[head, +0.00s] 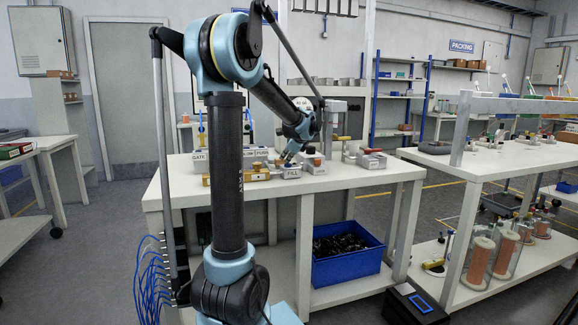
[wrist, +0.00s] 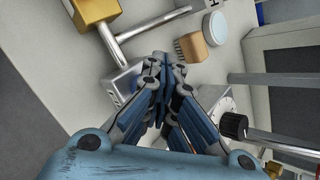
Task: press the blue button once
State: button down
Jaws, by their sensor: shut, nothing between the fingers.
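My gripper (wrist: 163,62) is shut and empty, its blue-padded fingers together. In the wrist view its tips are over or beside a small grey metal box (wrist: 121,86); I cannot tell whether they touch it. In the head view my gripper (head: 286,159) is low over the workbench, close to a grey box labelled FILL (head: 291,173). I cannot make out a blue button for certain in either view; the fingers may hide it. A pale blue-grey round disc (wrist: 215,28) lies further off in the wrist view.
A brass block (wrist: 96,11) with a metal rod and a wooden brush (wrist: 190,47) are near the fingers. A black knob (wrist: 233,125) on a light dial is at the right. The white workbench (head: 375,177) has bare room at its front right. A blue bin (head: 345,262) stands below.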

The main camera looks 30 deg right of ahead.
aim_at(286, 164)
jog(key=shift+r, duration=0.95)
jog(key=shift+r, duration=2.5)
